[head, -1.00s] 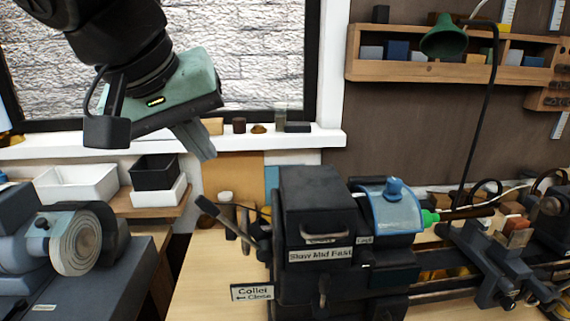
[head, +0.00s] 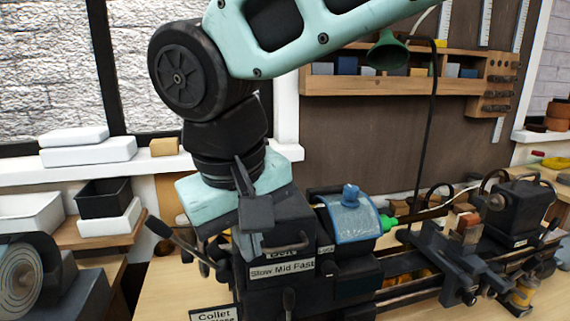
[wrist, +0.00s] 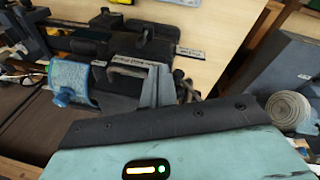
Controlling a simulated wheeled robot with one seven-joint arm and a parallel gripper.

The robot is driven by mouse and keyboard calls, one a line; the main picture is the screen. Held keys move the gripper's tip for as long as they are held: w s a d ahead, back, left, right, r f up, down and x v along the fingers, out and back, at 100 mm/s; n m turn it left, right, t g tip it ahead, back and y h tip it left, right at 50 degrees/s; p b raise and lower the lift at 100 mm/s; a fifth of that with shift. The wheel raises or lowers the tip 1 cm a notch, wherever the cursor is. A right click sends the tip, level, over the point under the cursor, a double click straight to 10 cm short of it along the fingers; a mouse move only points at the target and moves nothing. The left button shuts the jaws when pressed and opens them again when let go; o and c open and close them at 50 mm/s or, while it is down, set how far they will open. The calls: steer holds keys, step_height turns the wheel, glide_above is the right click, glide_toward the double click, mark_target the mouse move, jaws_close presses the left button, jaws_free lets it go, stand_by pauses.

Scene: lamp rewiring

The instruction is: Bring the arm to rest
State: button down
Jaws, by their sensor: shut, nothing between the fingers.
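My gripper (head: 248,244) points down in front of the dark lathe headstock (head: 290,292), on its left side in the head view. Its fingers are together with nothing seen between them. Whether it touches the headstock cannot be told. The teal arm link reaches in from the top right of the head view. In the wrist view my gripper (wrist: 158,90) shows above the dark edge of its teal body, over the headstock. The green lamp shade (head: 388,52) hangs on a thin black stem (head: 430,120) at the back, apart from my gripper.
A blue clear guard (head: 350,216) sits right of my gripper. The lathe carriage (head: 460,255) stands further right. White and black bins (head: 103,200) and a round grey wheel (head: 20,275) are at left. A wooden shelf (head: 400,86) hangs on the wall.

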steer(key=s+d+f+g+b, duration=0.1)
steer(key=s+d+f, duration=0.4)
steer(key=d+f, duration=0.2)
steer(key=s+d+f+g+y+b, duration=0.1)
steer(key=s+d+f, duration=0.5)
steer(key=d, duration=0.6)
step_height(320, 180, down, 2)
steer(key=shift+f+n, duration=0.1)
steer(key=shift+n, duration=0.3)
steer(key=shift+w, duration=0.1)
